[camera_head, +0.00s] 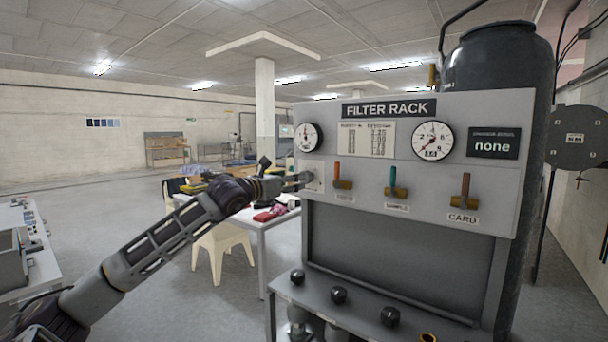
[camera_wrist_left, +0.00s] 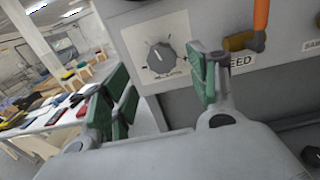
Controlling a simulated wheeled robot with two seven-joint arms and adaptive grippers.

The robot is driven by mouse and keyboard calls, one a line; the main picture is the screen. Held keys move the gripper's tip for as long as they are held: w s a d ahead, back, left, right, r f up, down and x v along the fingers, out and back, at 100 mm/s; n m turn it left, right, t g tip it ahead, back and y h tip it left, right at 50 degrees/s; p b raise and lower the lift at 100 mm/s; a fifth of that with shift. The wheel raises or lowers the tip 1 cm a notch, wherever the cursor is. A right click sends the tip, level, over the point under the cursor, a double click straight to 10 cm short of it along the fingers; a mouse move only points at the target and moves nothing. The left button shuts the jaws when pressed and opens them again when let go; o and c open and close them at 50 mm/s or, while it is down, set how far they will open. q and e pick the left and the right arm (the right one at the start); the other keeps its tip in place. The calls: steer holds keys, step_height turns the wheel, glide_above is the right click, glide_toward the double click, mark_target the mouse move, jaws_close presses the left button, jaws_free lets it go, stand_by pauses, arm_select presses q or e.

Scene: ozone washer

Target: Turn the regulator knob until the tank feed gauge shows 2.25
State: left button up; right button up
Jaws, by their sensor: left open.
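The regulator knob (camera_wrist_left: 161,56) is a dark round dial with a pale pointer on a light square plate in the left wrist view. My left gripper (camera_wrist_left: 160,88) is open, with green finger pads. The knob lies beyond the fingertips, in the gap between them, and I see no contact. In the head view my left gripper (camera_head: 298,182) is at the panel's left edge and partly hides the knob plate (camera_head: 317,182). Two white round gauges, left (camera_head: 308,137) and right (camera_head: 432,141), are on the panel; their labels and exact readings are too small to tell.
The FILTER RACK panel (camera_head: 335,205) carries an orange-handled valve (camera_head: 337,172), a green one (camera_head: 393,178) and a brown one (camera_head: 465,188). Dark knobs (camera_head: 338,295) stand on the ledge below. A white table (camera_head: 262,224) and chair (camera_head: 222,245) are behind my left arm.

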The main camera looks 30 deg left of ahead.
mark_target(307, 177)
arm_select(q)
steer(key=w+p, duration=0.1)
steer(key=w, duration=0.1)
steer(key=w+p, duration=0.1)
steer(key=w, duration=0.2)
steer(key=w+p, duration=0.2)
steer(key=shift+w+d, duration=0.2)
steer(key=shift+d, duration=0.2)
arm_select(e)
steer(key=r, duration=0.2)
steer(key=a+r, duration=0.1)
steer(key=r, duration=0.1)
steer(key=shift+r, duration=0.15)
arm_select(q)
steer(key=shift+c, duration=0.3)
